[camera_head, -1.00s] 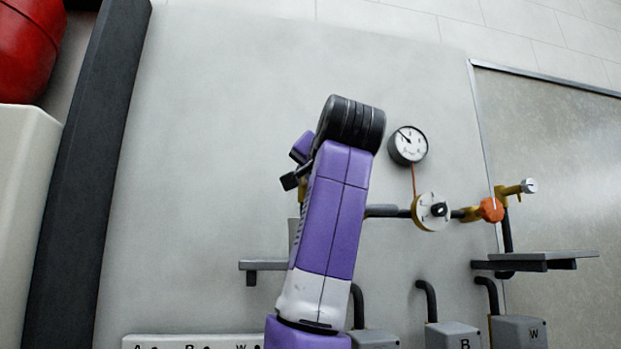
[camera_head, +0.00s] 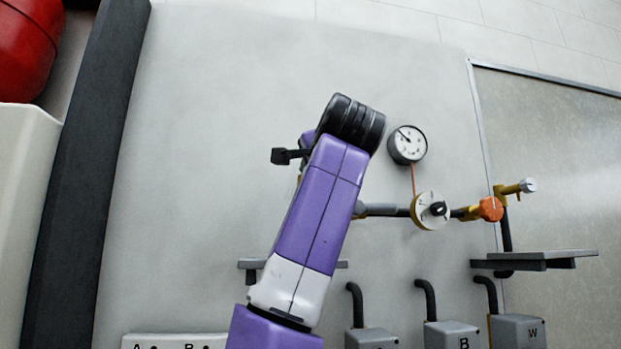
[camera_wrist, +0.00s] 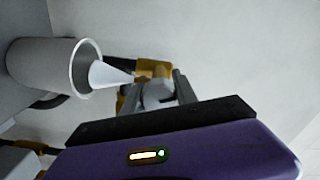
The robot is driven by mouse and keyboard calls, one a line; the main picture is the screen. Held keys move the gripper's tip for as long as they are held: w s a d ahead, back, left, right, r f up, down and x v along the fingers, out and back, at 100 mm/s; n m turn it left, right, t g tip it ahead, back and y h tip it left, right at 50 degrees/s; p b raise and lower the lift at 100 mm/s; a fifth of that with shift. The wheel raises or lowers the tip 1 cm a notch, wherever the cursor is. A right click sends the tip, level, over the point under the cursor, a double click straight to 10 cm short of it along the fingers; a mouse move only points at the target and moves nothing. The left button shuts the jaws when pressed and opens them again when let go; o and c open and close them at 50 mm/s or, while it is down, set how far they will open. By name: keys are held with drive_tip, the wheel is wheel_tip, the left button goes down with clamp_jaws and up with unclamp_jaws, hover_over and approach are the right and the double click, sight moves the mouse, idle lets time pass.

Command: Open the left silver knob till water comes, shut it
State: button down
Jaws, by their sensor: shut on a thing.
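The left silver knob (camera_wrist: 155,97) shows in the wrist view on a yellow valve (camera_wrist: 155,68). My gripper (camera_wrist: 152,92) is shut on this knob, its dark grey fingers on either side of it. A pale white cone (camera_wrist: 108,75), which looks like running water, spreads from the valve's outlet toward the mouth of a grey cup (camera_wrist: 40,66). In the head view my arm hides the left knob, the cup and my gripper's fingers.
Right of my arm are a round gauge (camera_head: 407,145), a cream dial (camera_head: 430,210), an orange knob (camera_head: 490,209) and another silver knob (camera_head: 528,186). A dark shelf (camera_head: 535,261) and grey boxes (camera_head: 453,335) sit below. Bare wall lies left of my arm.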

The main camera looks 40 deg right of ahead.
drive_tip(key=c, duration=1)
unclamp_jaws()
drive_tip(key=shift+c, duration=0.2)
drive_tip(key=shift+s, duration=0.1)
drive_tip(key=b+v, duration=0.3)
drive_tip(key=v, duration=0.4)
drive_tip(key=shift+s+a, duration=0.2)
drive_tip(key=shift+s, duration=0.1)
